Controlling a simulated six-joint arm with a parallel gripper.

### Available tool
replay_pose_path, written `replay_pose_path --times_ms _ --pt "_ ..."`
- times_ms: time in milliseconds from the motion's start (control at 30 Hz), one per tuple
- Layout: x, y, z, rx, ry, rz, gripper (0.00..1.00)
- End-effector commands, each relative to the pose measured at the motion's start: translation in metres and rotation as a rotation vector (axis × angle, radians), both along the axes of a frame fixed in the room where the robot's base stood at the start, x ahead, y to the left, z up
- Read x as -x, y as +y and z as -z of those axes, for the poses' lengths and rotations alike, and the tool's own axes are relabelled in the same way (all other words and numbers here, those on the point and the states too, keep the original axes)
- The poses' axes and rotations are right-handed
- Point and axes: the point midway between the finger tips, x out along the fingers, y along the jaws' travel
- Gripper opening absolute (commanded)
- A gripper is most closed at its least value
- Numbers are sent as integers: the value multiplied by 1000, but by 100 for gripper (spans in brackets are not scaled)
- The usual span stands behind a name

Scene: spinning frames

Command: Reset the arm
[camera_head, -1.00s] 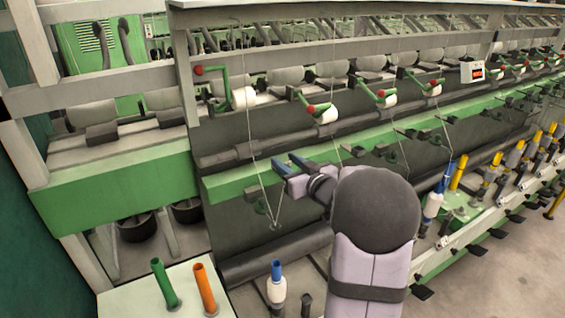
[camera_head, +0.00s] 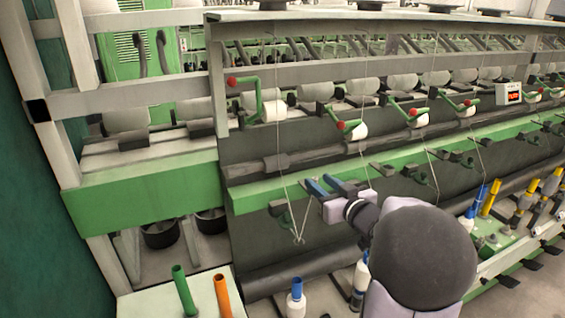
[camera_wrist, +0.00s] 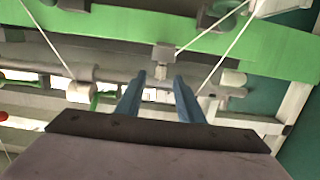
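My gripper (camera_head: 322,186) has two blue fingers and is raised in front of the spinning frame's green rail (camera_head: 400,160). In the wrist view my gripper (camera_wrist: 160,92) shows its fingers apart, with nothing seen held between them. White threads (camera_head: 281,150) run down the machine close to the left of the fingers. In the wrist view threads (camera_wrist: 225,48) pass on both sides of the fingers; whether any touches them I cannot tell. My arm hides part of the machine's lower front.
A white table (camera_head: 150,303) at the lower left holds a green tube (camera_head: 184,290) and an orange tube (camera_head: 222,296). A blue-topped bobbin (camera_head: 296,300) stands right of it. Several yellow-topped bobbins (camera_head: 493,197) line the right. Floor (camera_head: 540,295) is open at lower right.

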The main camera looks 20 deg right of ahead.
Motion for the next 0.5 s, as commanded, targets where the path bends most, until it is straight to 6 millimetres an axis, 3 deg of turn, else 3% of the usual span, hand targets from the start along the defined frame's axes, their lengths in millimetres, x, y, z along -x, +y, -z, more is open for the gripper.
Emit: replay_pose_path --times_ms 167,500 --pt "-3 2 -8 -32 -11 14 34" --pt "-26 15 -73 -439 -121 173 34"
